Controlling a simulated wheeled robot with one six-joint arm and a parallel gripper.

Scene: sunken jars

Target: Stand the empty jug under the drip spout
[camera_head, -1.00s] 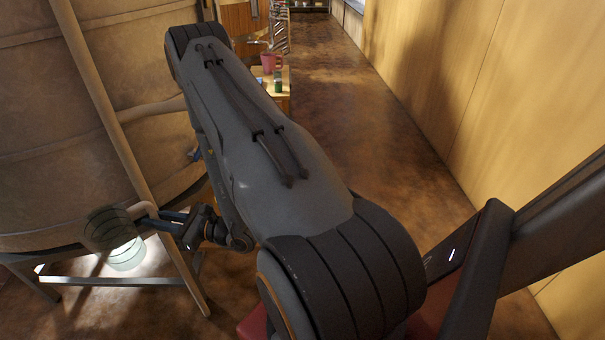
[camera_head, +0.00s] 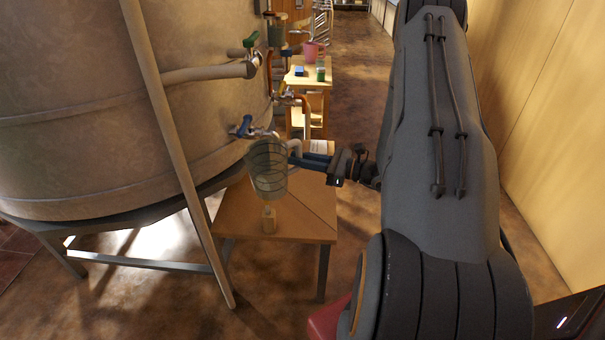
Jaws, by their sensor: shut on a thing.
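My gripper (camera_head: 296,157), with blue fingers, is shut on the jug (camera_head: 268,176), a see-through greenish vessel with ridges round it. The jug is upright and looks empty. In the picture it is over the small wooden table, just below a blue-handled tap (camera_head: 246,129) on the big tank. A green-handled tap (camera_head: 250,60) sits higher up, and another tap with a copper pipe (camera_head: 284,97) is further back. I cannot tell for certain which is the drip spout, or whether the jug touches anything.
The big tank (camera_head: 80,120) fills the left, with a slanting pole (camera_head: 165,120) before it. The wooden table (camera_head: 300,220) bears a small wooden block (camera_head: 268,218) under the jug in the picture. A further table holds a pink mug (camera_head: 311,51) and a green jar (camera_head: 320,73).

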